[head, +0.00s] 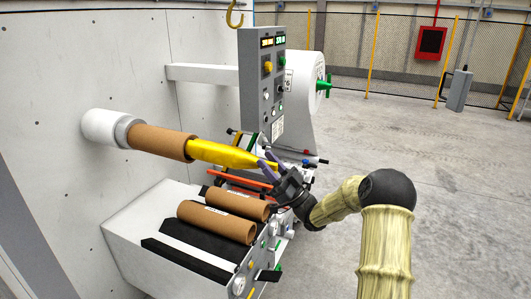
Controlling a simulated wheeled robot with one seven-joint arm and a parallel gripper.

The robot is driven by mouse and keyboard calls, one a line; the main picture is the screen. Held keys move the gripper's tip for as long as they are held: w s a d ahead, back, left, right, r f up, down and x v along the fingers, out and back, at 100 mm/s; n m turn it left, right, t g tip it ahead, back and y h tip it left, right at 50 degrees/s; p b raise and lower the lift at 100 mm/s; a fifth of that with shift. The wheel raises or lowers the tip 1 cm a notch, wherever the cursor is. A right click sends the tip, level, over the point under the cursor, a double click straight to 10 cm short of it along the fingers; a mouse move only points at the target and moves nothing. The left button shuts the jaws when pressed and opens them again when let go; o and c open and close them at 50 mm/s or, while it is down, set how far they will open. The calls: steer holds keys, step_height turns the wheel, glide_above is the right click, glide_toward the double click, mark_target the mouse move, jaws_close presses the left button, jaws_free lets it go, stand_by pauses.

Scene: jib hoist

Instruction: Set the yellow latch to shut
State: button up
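A long yellow piece (225,154), which I take to be the yellow latch, sticks out from the end of a brown cardboard tube on a wall-mounted spindle (100,125). It narrows to a thin tip at its right end. My gripper (268,161) is at that tip, its two purple-grey fingers on either side of it. I cannot tell whether the fingers touch or grip the tip, and they partly cover it. My arm reaches in from the lower right. No marking that shows the latch's setting can be made out.
A grey control panel (262,85) with knobs and lit displays stands just behind my gripper. Below is a white machine box (125,225) with cardboard tubes (215,222) on top and small levers at its side. A yellow hook (235,15) hangs above. Open floor lies right.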

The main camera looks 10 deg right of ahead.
steer(key=shift+x, duration=0.8)
jaws_close()
